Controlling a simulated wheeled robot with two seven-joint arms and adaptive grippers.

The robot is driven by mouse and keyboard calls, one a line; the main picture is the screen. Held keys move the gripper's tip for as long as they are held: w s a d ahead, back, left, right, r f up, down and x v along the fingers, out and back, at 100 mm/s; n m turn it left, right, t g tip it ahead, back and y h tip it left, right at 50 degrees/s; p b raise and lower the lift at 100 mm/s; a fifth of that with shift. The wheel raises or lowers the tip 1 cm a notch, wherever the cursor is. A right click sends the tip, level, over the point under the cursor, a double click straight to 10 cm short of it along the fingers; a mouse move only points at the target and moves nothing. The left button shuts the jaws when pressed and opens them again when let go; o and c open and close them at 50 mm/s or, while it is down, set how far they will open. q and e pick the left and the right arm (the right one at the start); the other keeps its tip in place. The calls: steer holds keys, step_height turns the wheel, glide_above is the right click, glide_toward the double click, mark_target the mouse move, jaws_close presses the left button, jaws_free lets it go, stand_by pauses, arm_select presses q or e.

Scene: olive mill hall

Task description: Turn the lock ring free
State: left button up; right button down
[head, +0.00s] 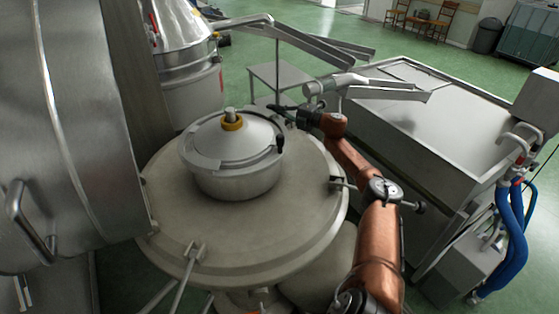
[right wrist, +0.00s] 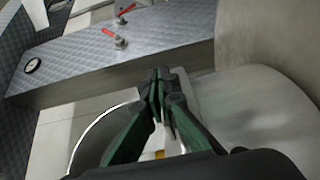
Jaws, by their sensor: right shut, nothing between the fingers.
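A steel drum with a conical lid (head: 212,140) stands on a round grey housing top (head: 200,232). A grey ring (head: 203,162) runs around the lid's edge, with a dark handle (head: 281,143) sticking up at its right side. My right gripper (head: 276,107) is beyond and right of the lid, pointing left, apart from the handle. Its dark fingers (right wrist: 158,82) are together and empty in the right wrist view. My left gripper is out of the frames.
A large steel vessel (head: 70,120) fills the left side. A steel trough (head: 425,115) stands to the right, with spouts (head: 375,90) near my right arm. Another steel machine (head: 185,60) stands behind. The right wrist view shows red-handled valves (right wrist: 118,32) and a gauge (right wrist: 33,65).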

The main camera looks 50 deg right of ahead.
steer(key=shift+s, duration=0.1)
steer(key=v, duration=1.1)
steer(key=shift+s+d, duration=0.2)
steer(key=shift+s, duration=0.15)
stand_by(0.5)
